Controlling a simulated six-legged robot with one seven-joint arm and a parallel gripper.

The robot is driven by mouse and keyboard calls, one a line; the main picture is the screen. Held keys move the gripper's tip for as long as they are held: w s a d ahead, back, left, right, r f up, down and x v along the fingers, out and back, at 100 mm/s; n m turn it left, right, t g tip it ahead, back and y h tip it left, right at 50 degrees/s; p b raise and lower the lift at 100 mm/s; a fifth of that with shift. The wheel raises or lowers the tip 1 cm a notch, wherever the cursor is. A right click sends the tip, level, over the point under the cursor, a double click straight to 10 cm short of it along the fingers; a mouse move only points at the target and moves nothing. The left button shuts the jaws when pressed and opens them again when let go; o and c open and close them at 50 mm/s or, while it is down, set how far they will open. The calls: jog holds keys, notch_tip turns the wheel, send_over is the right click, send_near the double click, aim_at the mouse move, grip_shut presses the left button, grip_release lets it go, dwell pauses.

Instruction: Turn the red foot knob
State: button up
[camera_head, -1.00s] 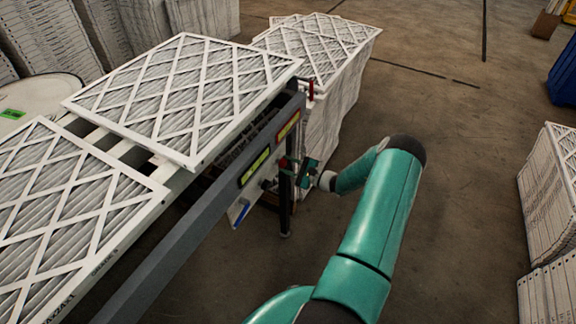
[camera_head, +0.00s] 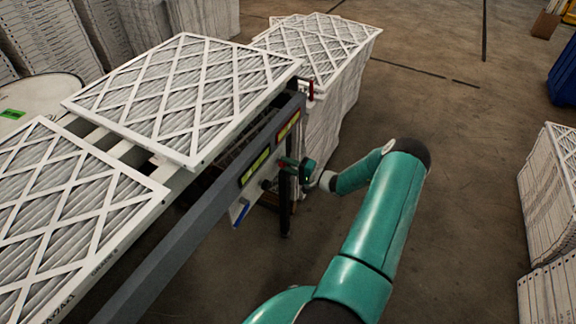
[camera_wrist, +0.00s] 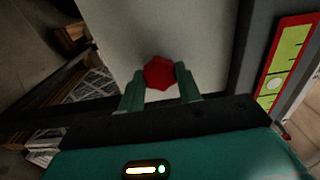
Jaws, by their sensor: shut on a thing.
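The red foot knob (camera_wrist: 159,72) shows in the wrist view as a lobed red knob in front of a pale panel. My gripper (camera_wrist: 160,84) has one green finger on each side of it and is shut on it. In the head view my gripper (camera_head: 289,163) is at the side of the conveyor frame, by a dark upright leg. The knob is too small and covered to make out clearly there.
The grey conveyor rail (camera_head: 190,235) runs along my left, with yellow-green labels (camera_head: 255,166) on it. White framed filters (camera_head: 185,95) lie on top. A stack of filters (camera_head: 335,95) stands behind the gripper, another (camera_head: 550,200) at the right. The floor between is clear.

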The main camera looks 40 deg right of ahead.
jog(key=shift+n, duration=0.4)
jog(key=o, duration=1)
jog(key=v, duration=1.3)
jog(key=shift+s, duration=0.4)
jog(key=shift+d, duration=0.1)
